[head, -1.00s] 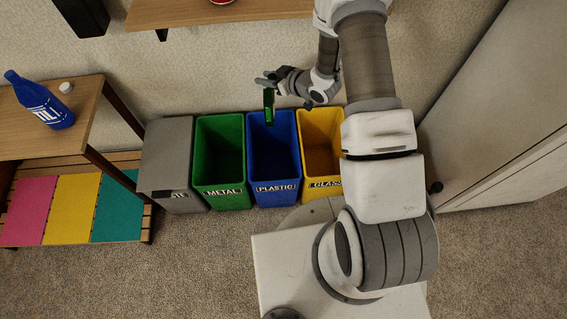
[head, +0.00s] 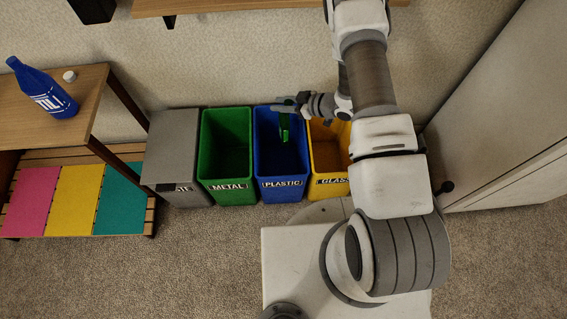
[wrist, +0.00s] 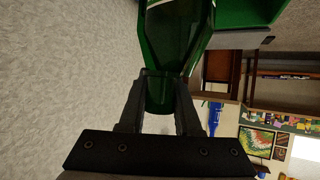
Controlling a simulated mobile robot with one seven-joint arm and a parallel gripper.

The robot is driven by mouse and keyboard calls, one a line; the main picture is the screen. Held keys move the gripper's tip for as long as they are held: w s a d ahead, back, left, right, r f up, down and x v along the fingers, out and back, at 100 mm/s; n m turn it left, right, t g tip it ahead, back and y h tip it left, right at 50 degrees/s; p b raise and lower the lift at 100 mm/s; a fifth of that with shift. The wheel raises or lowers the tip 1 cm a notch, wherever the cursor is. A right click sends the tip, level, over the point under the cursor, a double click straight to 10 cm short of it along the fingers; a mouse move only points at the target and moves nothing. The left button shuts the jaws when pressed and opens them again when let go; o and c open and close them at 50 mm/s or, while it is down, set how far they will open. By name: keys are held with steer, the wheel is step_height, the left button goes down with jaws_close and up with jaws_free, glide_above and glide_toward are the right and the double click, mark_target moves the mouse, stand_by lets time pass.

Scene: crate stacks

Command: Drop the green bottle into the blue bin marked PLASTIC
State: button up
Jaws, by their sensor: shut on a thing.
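The green bottle (head: 284,125) is held by my gripper (head: 286,106) and hangs over the opening of the blue bin. The wrist view shows the green bottle (wrist: 174,45) between the two dark fingers of my gripper (wrist: 160,88), which are shut on it. The blue bin marked PLASTIC (head: 281,183) stands on the floor against the wall, with its label facing front. In the head view the bottle overlaps the bin's opening; whether its lower end is below the rim I cannot tell.
The green METAL bin (head: 226,185) is left of the blue bin and the yellow GLASS bin (head: 332,187) right of it. A grey bin (head: 172,150) stands further left. A blue bottle (head: 42,90) and a white cap (head: 69,76) are on a wooden table (head: 90,95).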

step_height(320, 180, down, 2)
steer(key=shift+f+b, duration=0.1)
steer(key=shift+b, duration=0.35)
steer(key=o, duration=1)
steer(key=p+v, duration=0.5)
steer(key=v, duration=1.2)
steer(key=shift+d+r, duration=0.2)
steer(key=shift+r, duration=0.05)
